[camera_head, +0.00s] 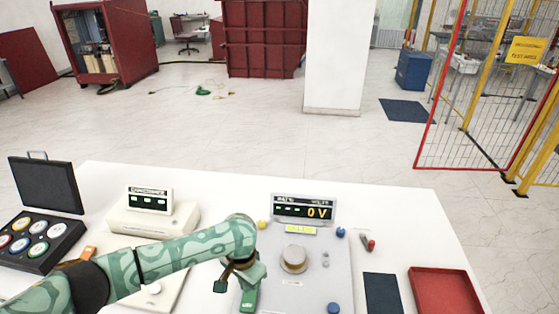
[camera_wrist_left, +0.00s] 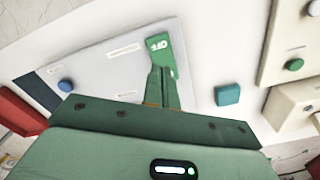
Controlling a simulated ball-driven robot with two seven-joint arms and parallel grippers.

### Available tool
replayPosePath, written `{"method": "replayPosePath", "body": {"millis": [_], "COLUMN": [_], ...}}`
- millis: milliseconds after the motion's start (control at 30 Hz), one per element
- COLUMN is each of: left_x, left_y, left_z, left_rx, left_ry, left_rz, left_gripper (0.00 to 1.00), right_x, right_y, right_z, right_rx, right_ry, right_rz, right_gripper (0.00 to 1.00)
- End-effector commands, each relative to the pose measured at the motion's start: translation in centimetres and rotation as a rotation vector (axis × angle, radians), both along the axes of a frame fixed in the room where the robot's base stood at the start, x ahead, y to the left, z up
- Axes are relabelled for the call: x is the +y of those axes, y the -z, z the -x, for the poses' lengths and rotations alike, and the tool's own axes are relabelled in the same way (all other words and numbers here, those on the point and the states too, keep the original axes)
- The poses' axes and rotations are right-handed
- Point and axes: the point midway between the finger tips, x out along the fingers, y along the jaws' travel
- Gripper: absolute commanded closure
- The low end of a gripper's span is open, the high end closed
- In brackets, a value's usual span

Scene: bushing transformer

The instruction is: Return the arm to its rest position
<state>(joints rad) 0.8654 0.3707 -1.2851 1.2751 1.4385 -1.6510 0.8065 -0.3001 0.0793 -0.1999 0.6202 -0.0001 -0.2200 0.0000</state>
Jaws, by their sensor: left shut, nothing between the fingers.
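My left arm (camera_head: 180,257) reaches in from the lower left over the white table. My left gripper (camera_head: 248,296) points down at the left edge of the grey panel unit with the "0 V" display (camera_head: 303,208). In the left wrist view, my left gripper (camera_wrist_left: 160,48) has its green fingers together with nothing held between them. The grey panel (camera_wrist_left: 110,60) lies beneath and beside the fingers there. I cannot tell whether the fingertips touch it. My right gripper is in neither view.
The panel carries a large round knob (camera_head: 294,259). A cream instrument (camera_head: 150,216) and a case of coloured parts (camera_head: 38,242) stand left. A dark mat (camera_head: 383,294) and red tray (camera_head: 445,292) lie right. A teal block (camera_wrist_left: 228,95) shows near my fingers.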

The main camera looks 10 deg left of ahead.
Motion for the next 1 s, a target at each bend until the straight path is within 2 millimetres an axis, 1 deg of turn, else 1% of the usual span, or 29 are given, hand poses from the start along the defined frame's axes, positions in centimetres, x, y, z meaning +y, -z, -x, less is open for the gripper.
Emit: {"method": "replayPosePath", "body": {"millis": [67,133,167,233,300,367,400,467,500,567,600,667,700,800,1000], "left_x": [-0.7,-2.5,-3.6,-6.4,-8.6,-9.1,-8.7,-6.7,-4.8,-1.7,0.4,3.5,5.3,9.3,16.0], "left_y": [0.3,0.8,1.1,1.2,0.5,-0.7,-1.5,-2.7,-3.4,-4.3,-4.8,-5.6,-6.0,-7.1,-9.5], "left_z": [0.6,2.1,2.9,5.2,7.3,8.5,9.1,9.8,10.2,11.0,11.6,12.6,13.3,15.1,18.9], "left_rx": [-0.003,-0.018,-0.030,-0.084,-0.176,-0.275,-0.343,-0.436,-0.487,-0.545,-0.572,-0.600,-0.612,-0.625,-0.612], "left_ry": [0.023,0.078,0.112,0.196,0.261,0.283,0.280,0.255,0.233,0.197,0.174,0.145,0.130,0.100,0.065], "left_rz": [0.014,0.051,0.074,0.145,0.216,0.253,0.257,0.228,0.191,0.120,0.066,-0.015,-0.067,-0.184,-0.401], "left_gripper": [1.00,1.00,1.00,1.00,1.00,1.00,1.00,1.00,1.00,1.00,1.00,1.00,1.00,1.00,1.00], "right_x": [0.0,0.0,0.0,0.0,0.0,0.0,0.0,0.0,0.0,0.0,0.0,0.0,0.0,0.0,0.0], "right_y": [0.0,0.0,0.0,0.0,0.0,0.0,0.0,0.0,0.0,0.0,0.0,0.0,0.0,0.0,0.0], "right_z": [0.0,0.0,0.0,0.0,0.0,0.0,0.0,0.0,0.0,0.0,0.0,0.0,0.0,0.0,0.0], "right_rx": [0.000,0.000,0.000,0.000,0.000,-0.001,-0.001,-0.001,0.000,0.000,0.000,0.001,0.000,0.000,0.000], "right_ry": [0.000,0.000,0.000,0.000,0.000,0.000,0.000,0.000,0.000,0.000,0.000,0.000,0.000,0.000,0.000], "right_rz": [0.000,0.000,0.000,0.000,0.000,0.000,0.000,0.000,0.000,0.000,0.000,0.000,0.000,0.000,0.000], "right_gripper": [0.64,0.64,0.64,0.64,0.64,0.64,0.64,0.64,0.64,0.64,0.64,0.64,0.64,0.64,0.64]}}
